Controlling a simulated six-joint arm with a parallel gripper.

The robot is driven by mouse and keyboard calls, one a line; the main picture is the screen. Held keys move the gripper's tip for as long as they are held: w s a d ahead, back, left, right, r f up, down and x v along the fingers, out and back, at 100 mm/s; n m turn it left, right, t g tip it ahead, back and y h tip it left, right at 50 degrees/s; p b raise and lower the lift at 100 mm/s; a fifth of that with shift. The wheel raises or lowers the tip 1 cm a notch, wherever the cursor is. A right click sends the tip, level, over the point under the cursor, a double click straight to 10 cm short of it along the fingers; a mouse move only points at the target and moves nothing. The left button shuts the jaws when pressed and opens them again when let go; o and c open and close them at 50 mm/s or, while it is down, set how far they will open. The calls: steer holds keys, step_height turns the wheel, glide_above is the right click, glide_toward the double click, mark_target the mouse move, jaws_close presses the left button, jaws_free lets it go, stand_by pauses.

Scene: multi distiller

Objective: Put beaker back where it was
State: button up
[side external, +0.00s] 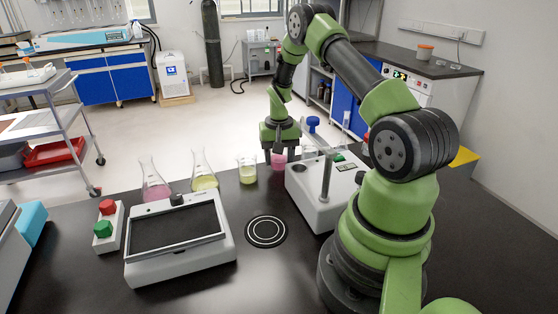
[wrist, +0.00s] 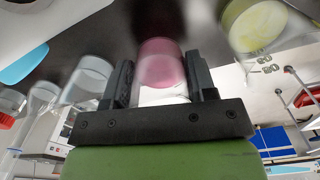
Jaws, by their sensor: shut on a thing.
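A small beaker with pink liquid (side external: 279,160) is near the far side of the black table, just left of a white stirrer-like device. My gripper (side external: 279,150) points down over it and is shut on it. In the wrist view, the pink beaker (wrist: 160,64) is between the two fingers of my gripper (wrist: 160,88). Whether its base touches the table is not clear. A beaker with yellow liquid (side external: 247,169) stands just to the left of it; it also shows at the upper right of the wrist view (wrist: 257,25).
Flasks with pink (side external: 154,188) and yellow (side external: 203,178) liquid stand farther left. The white device (side external: 312,203) with an upright rod is close on the right. A framed black-topped device (side external: 180,270), button box (side external: 108,228) and ringed black disc (side external: 265,231) are nearer. The disc is bare.

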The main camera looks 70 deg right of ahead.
steer(key=shift+f, duration=0.6)
steer(key=o, duration=1)
steer(key=shift+f, duration=0.15)
